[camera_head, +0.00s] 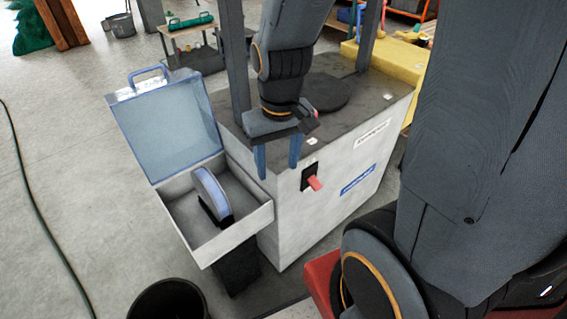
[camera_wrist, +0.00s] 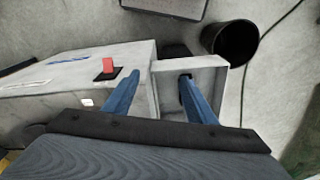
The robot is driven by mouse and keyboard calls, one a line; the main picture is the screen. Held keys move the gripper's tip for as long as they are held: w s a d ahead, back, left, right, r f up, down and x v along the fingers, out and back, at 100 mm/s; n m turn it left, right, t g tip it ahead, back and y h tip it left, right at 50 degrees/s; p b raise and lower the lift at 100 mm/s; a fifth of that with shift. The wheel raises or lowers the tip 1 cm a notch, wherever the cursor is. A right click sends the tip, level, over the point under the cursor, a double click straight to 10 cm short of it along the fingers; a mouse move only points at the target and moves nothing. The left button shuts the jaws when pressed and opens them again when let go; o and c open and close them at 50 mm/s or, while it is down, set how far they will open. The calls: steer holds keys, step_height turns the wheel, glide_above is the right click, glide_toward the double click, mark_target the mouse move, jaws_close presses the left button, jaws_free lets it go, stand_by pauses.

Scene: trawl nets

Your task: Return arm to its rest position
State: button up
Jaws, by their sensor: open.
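My gripper (camera_head: 278,160) hangs from my arm with its two blue fingers pointing down and spread apart, with nothing between them. It is above the edge of a white machine cabinet (camera_head: 318,222), near the open box on its side. In the wrist view the fingers of my gripper (camera_wrist: 160,97) show on either side of the seam between the cabinet (camera_wrist: 40,80) and the box (camera_wrist: 217,75). A red switch (camera_head: 314,183) sits on the cabinet's front, right of the fingers; it also shows in the wrist view (camera_wrist: 108,66).
The open box (camera_head: 240,238) holds a blue-rimmed wheel (camera_head: 210,192), and its clear blue lid (camera_head: 170,130) stands raised. A black bucket (camera_head: 168,301) is on the floor in front. A dark post (camera_head: 232,65) rises beside my arm. A dark cable (camera_head: 40,215) lies on open floor at left.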

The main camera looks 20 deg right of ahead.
steer(key=shift+s+d+r, duration=0.25)
steer(key=shift+s+d, duration=0.25)
steer(key=shift+s, duration=0.3)
steer(key=shift+c, duration=0.4)
stand_by(0.6)
